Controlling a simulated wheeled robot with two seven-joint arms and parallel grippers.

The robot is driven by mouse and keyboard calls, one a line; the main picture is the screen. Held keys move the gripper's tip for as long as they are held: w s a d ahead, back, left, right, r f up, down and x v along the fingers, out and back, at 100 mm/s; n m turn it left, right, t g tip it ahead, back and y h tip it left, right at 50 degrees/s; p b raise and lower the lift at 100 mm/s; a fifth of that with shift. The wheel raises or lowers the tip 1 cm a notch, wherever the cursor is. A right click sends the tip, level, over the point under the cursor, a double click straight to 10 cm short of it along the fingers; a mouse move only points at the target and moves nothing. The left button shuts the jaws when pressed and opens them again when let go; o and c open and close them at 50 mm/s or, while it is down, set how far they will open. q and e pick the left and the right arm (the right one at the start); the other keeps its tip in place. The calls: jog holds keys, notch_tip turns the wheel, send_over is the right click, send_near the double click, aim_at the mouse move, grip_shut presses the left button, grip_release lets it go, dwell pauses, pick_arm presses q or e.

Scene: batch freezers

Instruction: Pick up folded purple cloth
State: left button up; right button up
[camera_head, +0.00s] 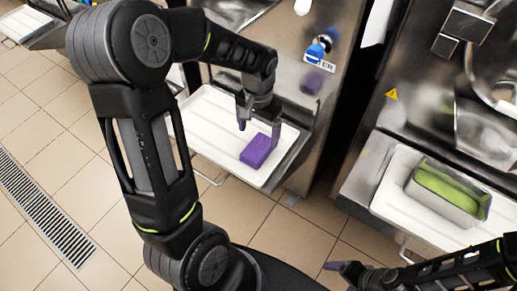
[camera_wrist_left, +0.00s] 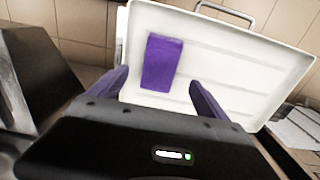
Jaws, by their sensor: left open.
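The folded purple cloth (camera_head: 256,151) is a small thick block lying on a white tray (camera_head: 213,128) in front of a steel machine. In the left wrist view the cloth (camera_wrist_left: 162,63) lies flat on the white tray (camera_wrist_left: 225,52), ahead of the fingers and nearer the left one. My left gripper (camera_head: 257,128) is open and empty, its purple-tipped fingers just behind the cloth in the head view. In the wrist view the left gripper (camera_wrist_left: 155,92) shows a clear gap between its fingers. Part of my right gripper (camera_head: 345,269) shows at the bottom right; its jaws are unclear.
A steel freezer (camera_head: 312,100) rises behind the tray. At right, another white tray (camera_head: 392,196) bears a metal pan (camera_head: 452,208) with green contents. A drain grate (camera_head: 45,212) runs along the tiled floor at left. The tray around the cloth is bare.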

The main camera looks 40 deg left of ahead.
aim_at(258, 147)
pick_arm(q)
jog(key=shift+f, duration=0.75)
jog(key=shift+s+f, duration=0.1)
jog(key=shift+f, duration=2.5)
jog(key=c, duration=1.5)
jog(key=shift+o, duration=0.2)
jog(key=shift+r, duration=0.15)
notch_tip(258, 147, up, 10)
jog(key=shift+p, duration=0.3)
